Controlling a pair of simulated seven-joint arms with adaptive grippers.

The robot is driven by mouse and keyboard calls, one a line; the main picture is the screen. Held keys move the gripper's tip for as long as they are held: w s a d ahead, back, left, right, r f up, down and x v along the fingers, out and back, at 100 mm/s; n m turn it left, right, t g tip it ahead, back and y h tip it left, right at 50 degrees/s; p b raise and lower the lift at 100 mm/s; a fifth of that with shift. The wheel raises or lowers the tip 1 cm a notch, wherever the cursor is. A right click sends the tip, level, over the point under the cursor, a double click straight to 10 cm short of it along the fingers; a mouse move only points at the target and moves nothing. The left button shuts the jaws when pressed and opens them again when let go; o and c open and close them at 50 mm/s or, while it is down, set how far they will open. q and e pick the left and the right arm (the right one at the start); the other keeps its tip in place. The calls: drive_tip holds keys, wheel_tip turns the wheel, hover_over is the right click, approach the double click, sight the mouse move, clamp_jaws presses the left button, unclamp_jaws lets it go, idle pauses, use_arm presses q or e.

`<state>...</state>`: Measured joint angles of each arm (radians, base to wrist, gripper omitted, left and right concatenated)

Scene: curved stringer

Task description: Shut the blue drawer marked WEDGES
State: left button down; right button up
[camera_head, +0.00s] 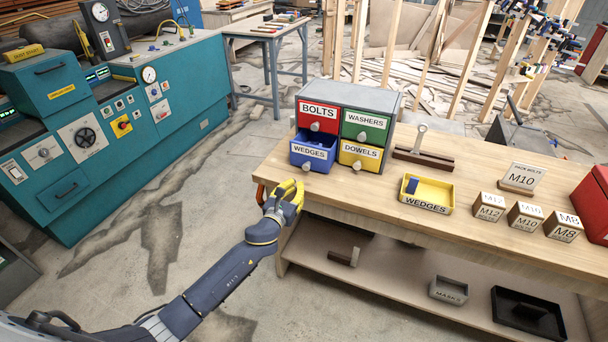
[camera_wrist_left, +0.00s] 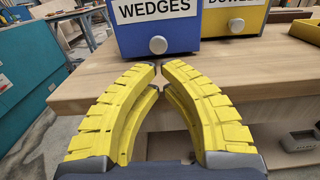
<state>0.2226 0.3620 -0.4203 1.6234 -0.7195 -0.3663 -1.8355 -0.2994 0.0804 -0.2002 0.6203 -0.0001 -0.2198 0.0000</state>
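The blue drawer marked WEDGES (camera_head: 309,152) is the lower left drawer of a small grey cabinet (camera_head: 352,95) on the wooden bench. It is pulled partly out, and its inside shows from above. Its front and round white knob also show in the left wrist view (camera_wrist_left: 158,27). My left gripper (camera_head: 292,186) is in front of and below the drawer, near the bench edge, apart from the drawer. Its yellow fingers (camera_wrist_left: 160,68) are closed with the tips almost together and nothing between them. My right gripper is in neither view.
The red BOLTS drawer (camera_head: 317,116), green WASHERS drawer (camera_head: 364,126) and yellow DOWELS drawer (camera_head: 360,155) look shut. A yellow tray marked WEDGES (camera_head: 427,207) holds a blue piece. A metal-and-wood tool (camera_head: 423,157) stands right of the cabinet. The bench edge (camera_head: 350,202) lies by my gripper.

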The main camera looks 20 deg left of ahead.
sight(304, 180)
use_arm(q)
drive_tip(key=shift+w+d, duration=0.2)
drive_tip(key=shift+w, duration=1.55)
drive_tip(key=shift+w+d, duration=0.2)
drive_tip(key=shift+w, duration=1.5)
